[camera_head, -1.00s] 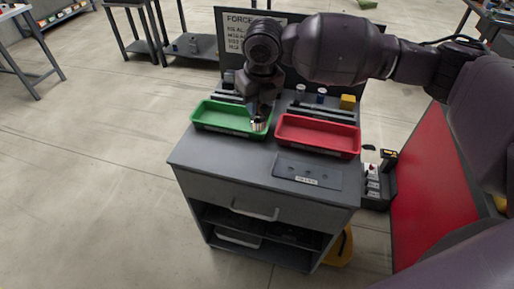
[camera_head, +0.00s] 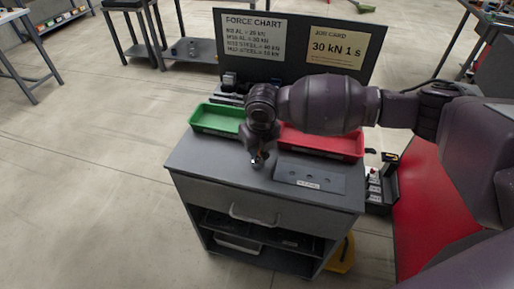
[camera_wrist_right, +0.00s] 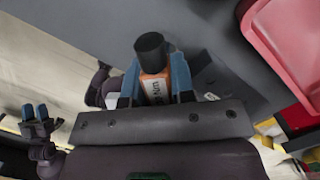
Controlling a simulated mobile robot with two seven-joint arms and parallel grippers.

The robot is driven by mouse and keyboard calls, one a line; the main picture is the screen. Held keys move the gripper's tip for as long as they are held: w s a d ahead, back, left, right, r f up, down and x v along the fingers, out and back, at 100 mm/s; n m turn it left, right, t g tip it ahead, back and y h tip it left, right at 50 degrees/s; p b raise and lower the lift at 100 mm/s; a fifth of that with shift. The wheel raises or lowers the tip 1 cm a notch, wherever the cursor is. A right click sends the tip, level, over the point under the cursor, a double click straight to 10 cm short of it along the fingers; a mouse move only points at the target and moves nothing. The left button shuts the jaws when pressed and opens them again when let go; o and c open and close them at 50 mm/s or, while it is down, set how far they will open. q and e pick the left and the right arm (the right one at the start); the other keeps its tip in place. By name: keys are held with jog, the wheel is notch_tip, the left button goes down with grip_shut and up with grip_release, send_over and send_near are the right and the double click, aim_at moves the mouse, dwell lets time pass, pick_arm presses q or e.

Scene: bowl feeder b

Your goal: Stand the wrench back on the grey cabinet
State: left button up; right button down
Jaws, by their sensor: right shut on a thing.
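My right gripper (camera_head: 258,160) is over the top of the grey cabinet (camera_head: 205,160), left of the dark plate with holes. In the right wrist view, its blue fingers (camera_wrist_right: 155,88) are shut on the wrench (camera_wrist_right: 153,72), an orange body with a dark round end and a partly readable label. The grey cabinet top (camera_wrist_right: 205,35) lies behind it. I cannot tell whether the wrench touches the cabinet. In the head view the wrench is mostly hidden by my gripper. My left gripper (camera_wrist_right: 35,114) shows at the left of the wrist view, its blue fingertips apart and empty.
A green tray (camera_head: 215,118) and a red tray (camera_head: 330,143) stand at the back of the cabinet top. A dark plate (camera_head: 310,178) with holes lies at the front right. A dark board (camera_head: 300,38) with cards rises behind. The front left top is clear.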

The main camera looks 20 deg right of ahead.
jog(key=shift+f, duration=0.2)
jog(key=shift+f, duration=0.15)
jog(key=c, duration=1)
grip_release()
jog(key=shift+o, duration=0.2)
jog(key=r, duration=0.4)
jog(key=s+r+p, duration=0.1)
jog(key=r, duration=0.3)
jog(key=r+p, duration=0.1)
jog(key=r, duration=0.3)
jog(key=shift+s+d+r, duration=0.1)
jog(key=shift+s+d, duration=0.05)
jog(key=shift+s, duration=0.25)
